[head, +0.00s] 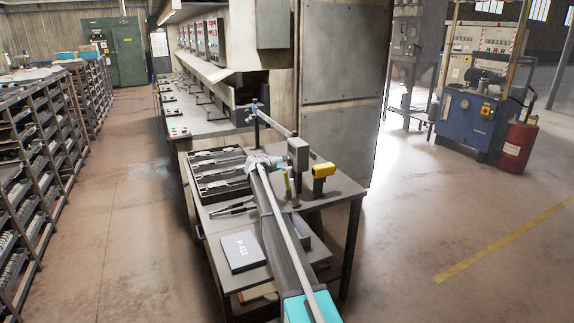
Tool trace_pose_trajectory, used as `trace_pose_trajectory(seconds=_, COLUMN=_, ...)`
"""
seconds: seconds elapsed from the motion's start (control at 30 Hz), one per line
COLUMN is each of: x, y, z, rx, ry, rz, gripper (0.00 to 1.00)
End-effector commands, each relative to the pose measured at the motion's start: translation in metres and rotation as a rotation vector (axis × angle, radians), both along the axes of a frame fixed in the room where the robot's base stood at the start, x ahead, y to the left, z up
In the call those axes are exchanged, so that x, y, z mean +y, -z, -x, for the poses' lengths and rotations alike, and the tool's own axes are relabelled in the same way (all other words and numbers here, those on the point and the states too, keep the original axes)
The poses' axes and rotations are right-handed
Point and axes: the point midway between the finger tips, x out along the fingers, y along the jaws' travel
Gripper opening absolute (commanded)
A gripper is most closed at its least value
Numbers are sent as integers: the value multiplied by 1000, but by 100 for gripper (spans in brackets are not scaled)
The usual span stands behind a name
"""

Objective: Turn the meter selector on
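No part can be clearly made out as the meter's selector. A grey upright box (298,153) stands on the workbench (345,188), and a yellow device with a dark front (322,171) is just right of it. Either could be the meter; I cannot tell which. My arm reaches from the bottom of the head view up over the bench. My gripper (262,162) is at its far end, left of the grey box and apart from the yellow device. Its fingers are too small and covered to tell whether they are open.
A tray of dark parts (205,192) lies left of my gripper. A pen-like tool (233,207) and a box marked P-412 (242,251) are nearer. A thin post with a bar (256,125) rises behind. Shelving (45,150) lines the left; floor on both sides is clear.

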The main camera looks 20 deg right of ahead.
Motion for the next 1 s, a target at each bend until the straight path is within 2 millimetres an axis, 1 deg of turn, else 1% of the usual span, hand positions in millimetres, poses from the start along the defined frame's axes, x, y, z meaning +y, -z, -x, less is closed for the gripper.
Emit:
trace_pose_trajectory(seconds=0.03, x=0, y=0, z=0, rx=0, ry=1, rz=-1, gripper=5)
trace_pose_trajectory(seconds=0.07, x=0, y=0, z=0, rx=0, ry=1, rz=-1, gripper=1)
trace_pose_trajectory(seconds=0.37, x=0, y=1, z=1, rx=-25, ry=0, rz=-1, gripper=1)
trace_pose_trajectory(seconds=0.53, x=0, y=2, z=1, rx=-82, ry=1, rz=-3, gripper=1)
trace_pose_trajectory(seconds=0.77, x=0, y=5, z=2, rx=-225, ry=1, rz=-8, gripper=1)
trace_pose_trajectory(seconds=1.0, x=0, y=8, z=3, rx=-428, ry=1, rz=-14, gripper=1)
